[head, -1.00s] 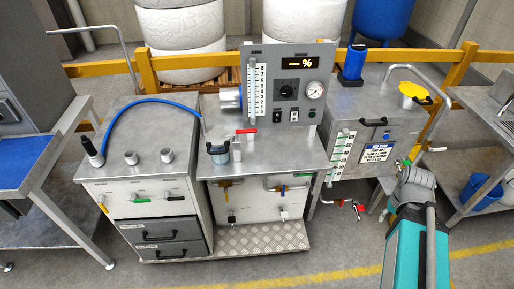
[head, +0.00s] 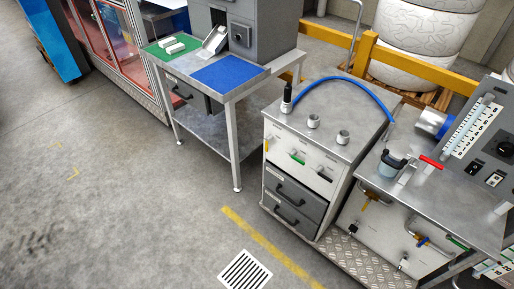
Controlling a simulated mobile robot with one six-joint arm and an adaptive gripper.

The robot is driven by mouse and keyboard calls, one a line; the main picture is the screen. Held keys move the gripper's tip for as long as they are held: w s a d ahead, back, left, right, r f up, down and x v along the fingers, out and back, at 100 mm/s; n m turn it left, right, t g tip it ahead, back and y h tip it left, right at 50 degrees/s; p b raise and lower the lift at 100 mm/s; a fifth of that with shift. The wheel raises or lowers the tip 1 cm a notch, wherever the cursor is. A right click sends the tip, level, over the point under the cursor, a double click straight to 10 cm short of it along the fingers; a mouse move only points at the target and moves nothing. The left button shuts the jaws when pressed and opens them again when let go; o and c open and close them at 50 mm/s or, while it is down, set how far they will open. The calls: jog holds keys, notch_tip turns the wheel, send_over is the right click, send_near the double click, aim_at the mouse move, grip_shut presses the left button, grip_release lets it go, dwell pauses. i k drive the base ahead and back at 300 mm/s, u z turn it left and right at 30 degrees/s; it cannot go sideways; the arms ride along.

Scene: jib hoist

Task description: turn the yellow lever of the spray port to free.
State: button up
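A small yellow lever (head: 267,145) sits at the left end of the upper front panel of the grey cabinet (head: 285,170) in the head view. It looks close to upright; its markings are too small to read. On the cabinet top above it stands a black nozzle-like fitting (head: 287,98), with a blue hose (head: 345,80) arching to the right. A yellow-brown lever (head: 370,205) shows on the neighbouring unit's front. I cannot read which port is labelled spray. My gripper is out of view.
A green lever (head: 297,158) shares the cabinet panel, above two dark drawers (head: 290,193). A red-handled valve (head: 430,162) stands on the neighbouring bench. A table with a blue mat (head: 228,73) stands behind left.

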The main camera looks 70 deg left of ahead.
aim_at(269, 138)
jog(key=u, duration=2.3)
jog(key=k, duration=0.35)
jog(key=u, duration=0.1)
jog(key=i, duration=0.5)
jog(key=z, duration=0.05)
